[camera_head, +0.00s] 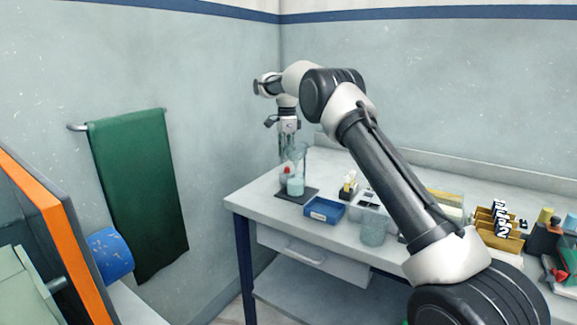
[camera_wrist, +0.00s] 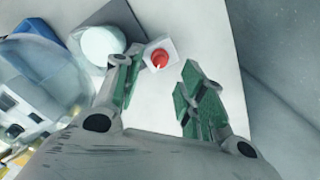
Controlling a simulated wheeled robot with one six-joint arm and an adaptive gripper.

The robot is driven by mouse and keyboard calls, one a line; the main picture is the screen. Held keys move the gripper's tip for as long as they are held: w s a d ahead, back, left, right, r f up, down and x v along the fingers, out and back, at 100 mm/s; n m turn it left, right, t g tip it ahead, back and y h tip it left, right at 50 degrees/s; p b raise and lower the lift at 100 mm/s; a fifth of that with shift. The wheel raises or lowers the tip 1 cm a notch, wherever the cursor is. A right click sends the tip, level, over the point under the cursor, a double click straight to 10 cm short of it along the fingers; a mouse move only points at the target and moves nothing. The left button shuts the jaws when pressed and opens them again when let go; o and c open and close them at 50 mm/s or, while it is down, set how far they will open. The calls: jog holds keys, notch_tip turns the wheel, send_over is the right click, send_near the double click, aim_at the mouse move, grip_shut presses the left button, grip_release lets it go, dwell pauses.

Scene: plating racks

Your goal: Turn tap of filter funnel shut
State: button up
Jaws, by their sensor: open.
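The filter funnel (camera_head: 299,153) is clear glass and stands near the back left corner of the bench, partly behind my gripper. A red tap (camera_head: 286,171) shows low on it, above a beaker of pale teal liquid (camera_head: 295,187). In the wrist view the red tap (camera_wrist: 160,58) sits on a small pale block, just beyond the gap between my fingertips. My gripper (camera_wrist: 160,80) is open and empty, pointing down, with its green-padded fingers apart. I cannot tell how far the tap is turned.
A dark base plate (camera_head: 284,196) lies under the beaker. A blue tray (camera_head: 324,211) and a glass jar (camera_head: 372,231) stand to the right. Racks (camera_head: 498,226) and coloured items crowd the bench's far right. The wall is close behind the funnel.

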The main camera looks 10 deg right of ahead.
aim_at(287, 167)
notch_tip(287, 167, down, 5)
jog(key=shift+d+f, duration=0.1)
jog(key=shift+c, duration=0.4)
grip_shut()
